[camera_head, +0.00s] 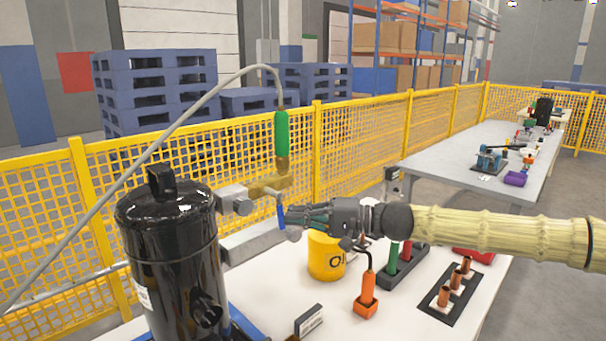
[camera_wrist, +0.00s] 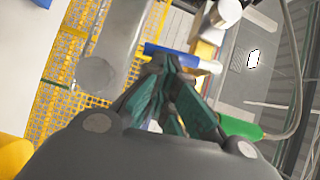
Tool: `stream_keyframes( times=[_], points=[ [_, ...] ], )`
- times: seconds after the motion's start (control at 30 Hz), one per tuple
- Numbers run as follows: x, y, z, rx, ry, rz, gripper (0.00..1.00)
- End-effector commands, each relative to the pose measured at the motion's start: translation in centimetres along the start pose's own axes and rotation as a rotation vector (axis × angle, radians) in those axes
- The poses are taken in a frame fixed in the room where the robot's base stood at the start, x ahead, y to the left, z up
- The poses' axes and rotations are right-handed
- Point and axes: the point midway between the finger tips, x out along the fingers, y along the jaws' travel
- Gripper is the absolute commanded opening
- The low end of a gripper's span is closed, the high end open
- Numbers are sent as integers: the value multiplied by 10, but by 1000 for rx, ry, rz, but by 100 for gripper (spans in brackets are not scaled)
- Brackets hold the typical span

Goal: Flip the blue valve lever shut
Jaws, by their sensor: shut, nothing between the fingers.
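The blue valve lever (camera_head: 281,216) hangs downward from the brass valve (camera_head: 268,186), which is joined to the black compressor (camera_head: 170,255) at the left. In the wrist view the blue lever (camera_wrist: 156,49) lies just beyond my fingertips and is partly hidden by them. My gripper (camera_head: 291,219) reaches in from the right, with its tips right beside the lever. Its dark green fingers (camera_wrist: 168,68) are shut with nothing between them. I cannot tell whether they touch the lever.
A green fitting with a grey hose (camera_head: 281,132) rises above the valve. A grey bar (camera_head: 255,240) runs below it. A yellow fence (camera_head: 350,150) runs behind.

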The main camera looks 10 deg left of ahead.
Motion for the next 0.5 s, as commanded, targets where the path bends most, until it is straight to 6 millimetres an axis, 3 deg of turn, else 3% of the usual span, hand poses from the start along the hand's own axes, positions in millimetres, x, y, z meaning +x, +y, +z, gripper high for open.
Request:
stream_keyframes(
  times=[0.27, 0.5],
  points=[
    [-6, 0, -4, -1, 1, 0, 0],
    [-34, -2, -22, -1, 3, 0, 0]
  ],
)
